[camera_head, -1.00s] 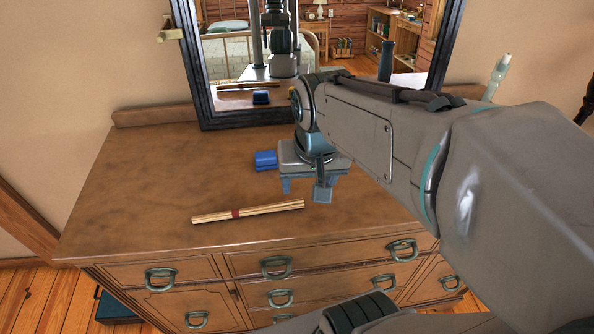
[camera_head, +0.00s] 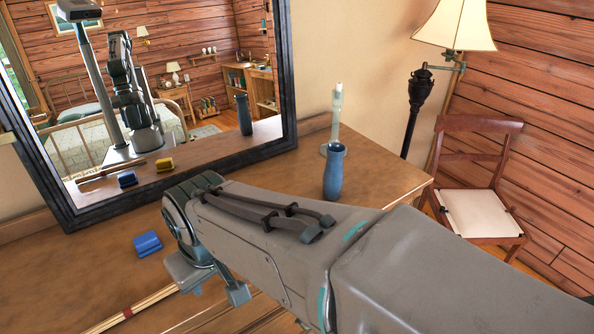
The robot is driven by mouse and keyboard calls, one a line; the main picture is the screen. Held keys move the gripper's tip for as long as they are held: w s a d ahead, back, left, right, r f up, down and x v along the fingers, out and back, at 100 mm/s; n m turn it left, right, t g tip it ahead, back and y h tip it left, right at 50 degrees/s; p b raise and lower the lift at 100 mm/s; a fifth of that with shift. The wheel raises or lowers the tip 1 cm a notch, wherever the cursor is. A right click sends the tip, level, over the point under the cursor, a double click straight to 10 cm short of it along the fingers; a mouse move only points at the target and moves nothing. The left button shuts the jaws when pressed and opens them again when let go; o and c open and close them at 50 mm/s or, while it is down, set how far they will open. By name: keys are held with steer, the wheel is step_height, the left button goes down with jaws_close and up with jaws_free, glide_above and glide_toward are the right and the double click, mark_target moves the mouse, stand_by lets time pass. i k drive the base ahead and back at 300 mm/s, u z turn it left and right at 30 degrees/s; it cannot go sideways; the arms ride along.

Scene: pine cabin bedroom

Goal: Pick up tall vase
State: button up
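The tall vase is most likely the blue vase (camera_head: 334,172), with a narrow neck and flared rim. It stands upright on the right part of the wooden dresser (camera_head: 290,184), beyond my arm, and its lower end is close to the arm's outline. Its reflection shows in the mirror. My gripper (camera_head: 217,292) is over the dresser's front left part, pointing down, well to the left of the vase and apart from it. Its fingers look spread, with nothing seen between them.
A dark-framed mirror (camera_head: 286,75) stands at the back. A pale green slender object (camera_head: 337,112) stands behind the vase. A blue block (camera_head: 147,243) and a stick bundle (camera_head: 133,311) lie near my gripper. A yellow item shows only in reflection. A floor lamp (camera_head: 417,105) and chair (camera_head: 480,165) are right.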

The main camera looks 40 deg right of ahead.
mark_target(332, 179)
steer(key=z, duration=0.5)
steer(key=k, duration=1.2)
steer(key=z, duration=0.4)
steer(key=i, duration=0.95)
steer(key=z, duration=1.75)
steer(key=i, duration=0.6)
steer(key=u, duration=2.25)
